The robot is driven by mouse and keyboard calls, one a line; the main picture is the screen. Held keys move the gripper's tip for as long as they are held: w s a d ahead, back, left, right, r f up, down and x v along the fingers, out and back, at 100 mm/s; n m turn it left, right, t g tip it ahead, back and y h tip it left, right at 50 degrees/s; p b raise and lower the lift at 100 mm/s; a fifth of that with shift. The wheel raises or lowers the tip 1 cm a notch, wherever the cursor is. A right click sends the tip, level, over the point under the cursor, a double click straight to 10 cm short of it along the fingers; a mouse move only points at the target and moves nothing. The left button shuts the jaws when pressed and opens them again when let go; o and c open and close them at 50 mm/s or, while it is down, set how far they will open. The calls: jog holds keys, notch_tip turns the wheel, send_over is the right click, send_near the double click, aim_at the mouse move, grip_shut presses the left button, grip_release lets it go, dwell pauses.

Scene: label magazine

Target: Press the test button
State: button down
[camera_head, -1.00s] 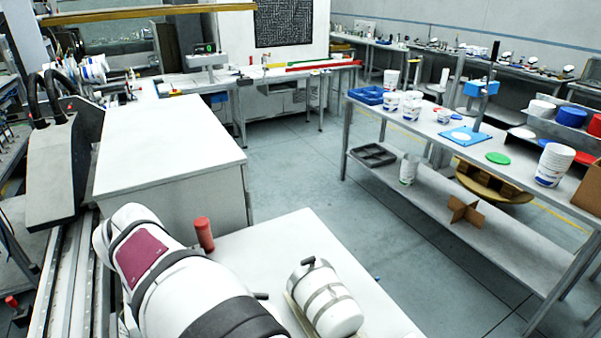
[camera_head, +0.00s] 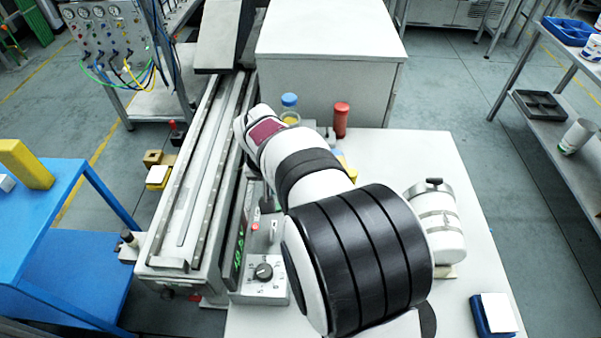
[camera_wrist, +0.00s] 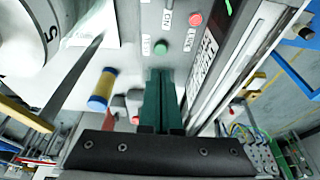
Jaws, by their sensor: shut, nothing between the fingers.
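In the wrist view the grey panel (camera_wrist: 178,62) shows a green button (camera_wrist: 161,47) and a red button (camera_wrist: 196,18), each beside a small label. My arm hides much of the area in the head view.
A strapped white cylinder (camera_head: 437,220) lies on the white table (camera_head: 445,160) to the right. The long metal rail (camera_head: 190,190) runs along the left.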

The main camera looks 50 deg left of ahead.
jog(key=x, duration=0.5)
jog(key=shift+s+d+f, duration=0.25)
jog(key=shift+f, duration=0.25)
jog(key=shift+d+f, duration=0.15)
jog(key=shift+f, duration=1)
jog(key=v, duration=0.4)
jog(key=w+a+v, duration=0.1)
jog(key=shift+s+r, duration=0.15)
jog(key=shift+r, duration=0.45)
jog(key=v, duration=0.8)
jog(key=shift+r, duration=0.35)
jog(key=shift+s, duration=0.1)
